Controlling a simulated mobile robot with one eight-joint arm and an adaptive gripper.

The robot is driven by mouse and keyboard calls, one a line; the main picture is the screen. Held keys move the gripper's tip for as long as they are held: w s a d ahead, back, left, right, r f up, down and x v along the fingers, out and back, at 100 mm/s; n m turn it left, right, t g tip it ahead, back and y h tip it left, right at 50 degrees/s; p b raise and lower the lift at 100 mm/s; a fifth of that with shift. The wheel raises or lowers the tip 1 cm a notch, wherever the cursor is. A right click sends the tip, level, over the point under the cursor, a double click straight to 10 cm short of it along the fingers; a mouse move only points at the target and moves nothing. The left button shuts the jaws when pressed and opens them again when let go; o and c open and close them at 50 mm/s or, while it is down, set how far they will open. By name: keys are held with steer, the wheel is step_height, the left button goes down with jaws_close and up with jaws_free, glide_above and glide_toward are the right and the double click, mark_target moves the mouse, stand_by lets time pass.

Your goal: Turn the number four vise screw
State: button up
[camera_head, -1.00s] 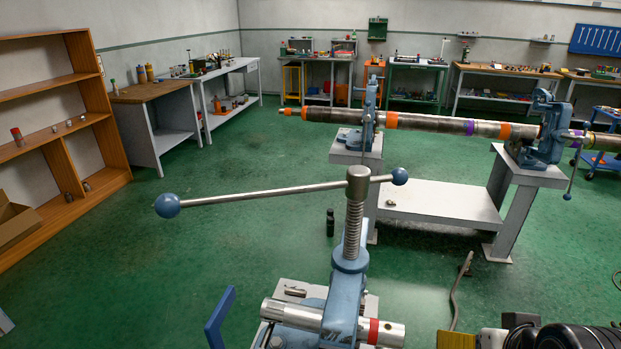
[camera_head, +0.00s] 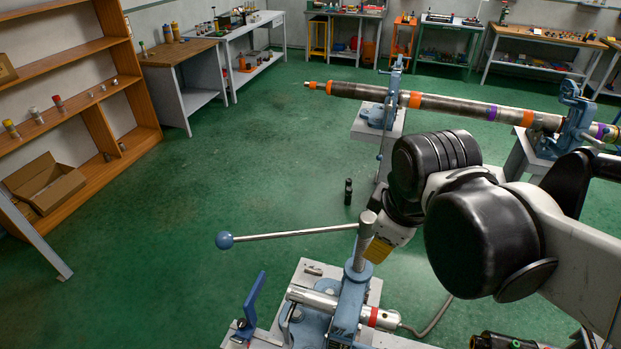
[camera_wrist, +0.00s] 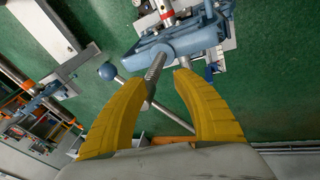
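The near blue vise (camera_head: 350,300) shows at the bottom of the head view, with its upright screw (camera_head: 362,245) and a long handle bar (camera_head: 290,234) ending in a blue ball (camera_head: 224,240). No number is readable on it. In the wrist view, my gripper's yellow fingers (camera_wrist: 163,72) are spread apart. The threaded screw (camera_wrist: 154,78) appears between them, with the handle bar crossing behind. I see no clear contact.
A pipe (camera_head: 350,312) with a red band lies in the near vise. A long banded pipe (camera_head: 455,106) rests in vises on a stand behind. Wooden shelves (camera_head: 72,92) stand at the left, workbenches along the back. The green floor (camera_head: 240,160) between is clear.

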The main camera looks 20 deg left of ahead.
mark_target(309, 231)
steer(key=s+a+r+n+g+p, duration=0.1)
steer(key=a+r+n+g+p, duration=0.1)
steer(key=a+r+n+p, duration=0.75)
steer(key=shift+m, duration=0.75)
steer(key=a+f, duration=0.1)
steer(key=f, duration=0.2)
steer(key=w+a+f, duration=0.1)
steer(key=f, duration=0.3)
steer(key=a+f, duration=0.2)
steer(key=f, duration=0.1)
steer(key=shift+w+f, duration=0.2)
steer(key=shift+f, duration=0.2)
steer(key=shift+s+d, duration=0.1)
jaws_close()
